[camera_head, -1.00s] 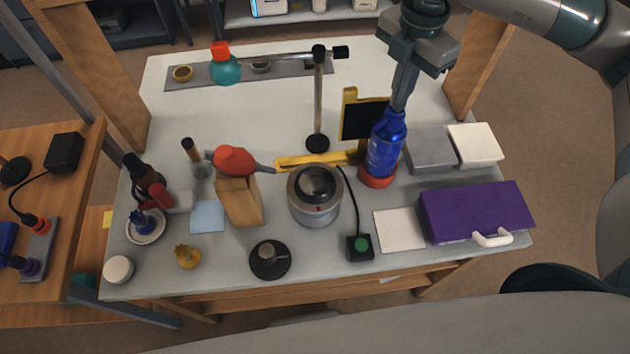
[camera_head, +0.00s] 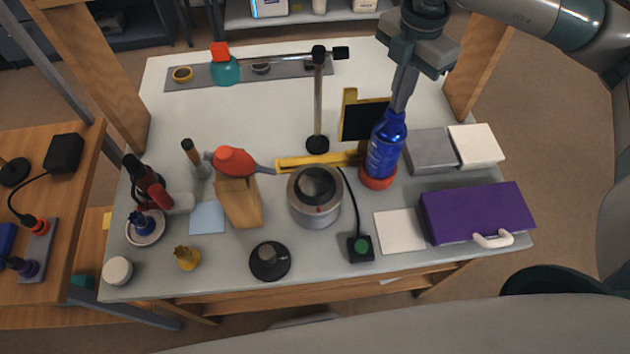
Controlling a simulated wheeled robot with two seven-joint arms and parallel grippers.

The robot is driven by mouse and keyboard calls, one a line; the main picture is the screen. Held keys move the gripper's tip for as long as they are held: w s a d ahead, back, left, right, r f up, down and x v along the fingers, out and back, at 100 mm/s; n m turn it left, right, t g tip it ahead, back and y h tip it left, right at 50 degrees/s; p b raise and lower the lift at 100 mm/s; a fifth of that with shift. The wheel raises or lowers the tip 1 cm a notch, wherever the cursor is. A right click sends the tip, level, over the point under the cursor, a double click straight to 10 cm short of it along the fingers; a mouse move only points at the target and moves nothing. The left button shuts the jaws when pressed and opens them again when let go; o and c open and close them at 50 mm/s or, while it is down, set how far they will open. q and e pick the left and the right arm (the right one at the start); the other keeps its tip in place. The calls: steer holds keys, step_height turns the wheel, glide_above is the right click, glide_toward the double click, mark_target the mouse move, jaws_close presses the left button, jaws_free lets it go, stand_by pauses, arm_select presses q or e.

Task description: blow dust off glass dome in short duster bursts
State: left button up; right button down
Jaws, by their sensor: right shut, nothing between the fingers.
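A round silver pot-like holder (camera_head: 315,212) stands at the middle front of the table. A dark rounded top (camera_head: 316,184), apparently the glass dome, sits in it; I cannot make out dust on it. A blue bottle (camera_head: 385,145), perhaps the duster, stands in a red ring (camera_head: 378,180) to the right, leaning slightly. My right gripper (camera_head: 401,103) points down at the bottle's top, shut and empty. I cannot tell whether its tips touch the bottle. An orange-red bulb with a grey nozzle (camera_head: 236,160) rests on a wooden block (camera_head: 239,203). My left gripper is out of view.
A green-button switch (camera_head: 361,246) is in front. A purple box (camera_head: 475,212) and grey box (camera_head: 431,150) fill the right.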

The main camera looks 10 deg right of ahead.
stand_by(0.3)
steer(key=shift+r+p, duration=0.45)
steer(key=shift+r, duration=1.05)
steer(key=shift+r+p, duration=1.2)
steer(key=shift+r, duration=1.3)
steer(key=shift+s, duration=0.1)
